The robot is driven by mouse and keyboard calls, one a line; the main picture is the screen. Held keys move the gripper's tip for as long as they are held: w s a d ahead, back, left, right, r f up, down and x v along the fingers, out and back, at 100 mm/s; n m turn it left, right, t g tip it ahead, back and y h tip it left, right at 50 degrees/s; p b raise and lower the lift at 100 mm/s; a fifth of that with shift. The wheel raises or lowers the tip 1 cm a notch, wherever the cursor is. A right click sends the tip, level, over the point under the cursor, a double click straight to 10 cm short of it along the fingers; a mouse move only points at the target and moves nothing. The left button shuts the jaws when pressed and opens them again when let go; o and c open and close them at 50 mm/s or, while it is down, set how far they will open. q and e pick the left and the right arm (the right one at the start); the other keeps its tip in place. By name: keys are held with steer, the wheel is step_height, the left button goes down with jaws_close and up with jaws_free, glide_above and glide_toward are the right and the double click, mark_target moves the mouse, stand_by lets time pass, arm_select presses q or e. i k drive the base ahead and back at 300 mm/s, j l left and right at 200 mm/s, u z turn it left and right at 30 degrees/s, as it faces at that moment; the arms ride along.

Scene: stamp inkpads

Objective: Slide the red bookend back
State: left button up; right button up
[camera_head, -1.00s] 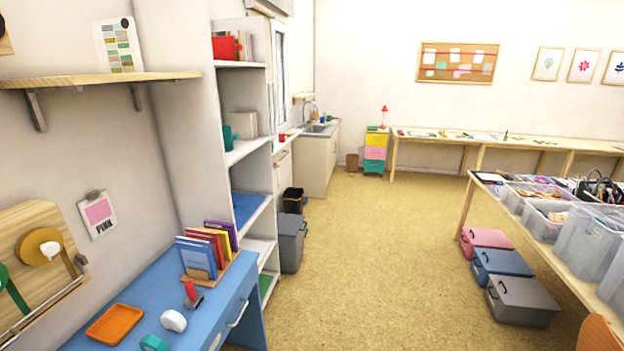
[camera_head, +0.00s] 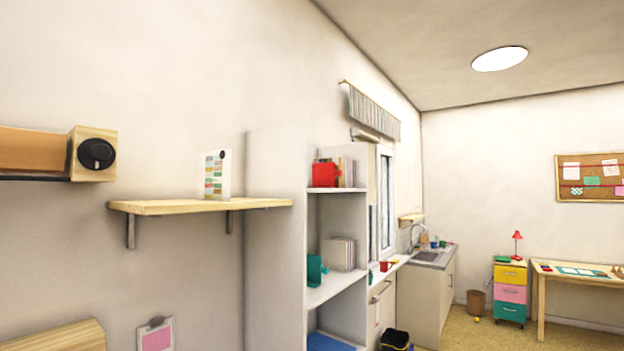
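The red bookend (camera_head: 325,174) stands on the top visible shelf of the white shelf unit (camera_head: 276,240), at the shelf's left front. Several thin books (camera_head: 347,172) stand upright just to its right. I cannot tell whether the bookend touches them. A teal bookend (camera_head: 316,270) stands on the shelf below, beside another row of books (camera_head: 340,254). Neither of my grippers shows in this view.
A wooden wall shelf (camera_head: 200,206) with a colour card (camera_head: 214,175) sticks out left of the unit. A window (camera_head: 381,200), a sink counter (camera_head: 430,262) and a drawer stack (camera_head: 510,291) lie beyond to the right.

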mark_target(325, 174)
steer(key=i+l+u, duration=0.5)
steer(key=u, duration=0.2)
steer(key=i+l+u, duration=0.15)
steer(key=l+u, duration=0.2)
steer(key=l, duration=0.15)
steer(key=i+l+u, duration=0.15)
steer(key=l+u, duration=0.2)
